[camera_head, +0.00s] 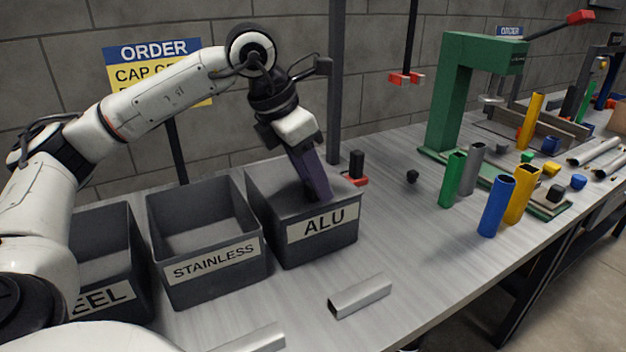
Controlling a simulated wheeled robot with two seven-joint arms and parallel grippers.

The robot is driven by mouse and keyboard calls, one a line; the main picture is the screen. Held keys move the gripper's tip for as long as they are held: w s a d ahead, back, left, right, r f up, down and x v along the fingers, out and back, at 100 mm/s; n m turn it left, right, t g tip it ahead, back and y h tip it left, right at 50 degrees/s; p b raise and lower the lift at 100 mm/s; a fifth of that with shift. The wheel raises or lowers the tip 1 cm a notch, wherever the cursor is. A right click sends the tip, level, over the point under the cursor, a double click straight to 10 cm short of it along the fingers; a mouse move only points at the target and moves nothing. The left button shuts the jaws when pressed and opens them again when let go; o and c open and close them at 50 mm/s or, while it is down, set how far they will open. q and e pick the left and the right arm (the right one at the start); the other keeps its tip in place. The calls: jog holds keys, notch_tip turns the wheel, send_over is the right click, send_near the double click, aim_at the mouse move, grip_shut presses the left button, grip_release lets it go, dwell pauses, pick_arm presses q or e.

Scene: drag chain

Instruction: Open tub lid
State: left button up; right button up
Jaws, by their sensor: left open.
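The ALU tub (325,250) is a dark grey box with a white label, the rightmost of the tubs on the bench. A plain grey surface (272,194) shows within its rim; I cannot clearly tell whether this is a lid or the inside. My left gripper (319,197) reaches down from above, its dark purple fingers at the tub's top near the front rim. It is open, and nothing shows between its fingers. Whether the fingertips touch the tub is unclear. My right gripper is not in view.
The STAINLESS tub (215,285) stands open to the left, and another tub (108,300) is partly behind my arm. Grey profiles (360,297) lie in front. A green press (445,100) and several coloured tubes (493,205) stand to the right.

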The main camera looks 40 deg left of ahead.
pick_arm(q)
grip_shut()
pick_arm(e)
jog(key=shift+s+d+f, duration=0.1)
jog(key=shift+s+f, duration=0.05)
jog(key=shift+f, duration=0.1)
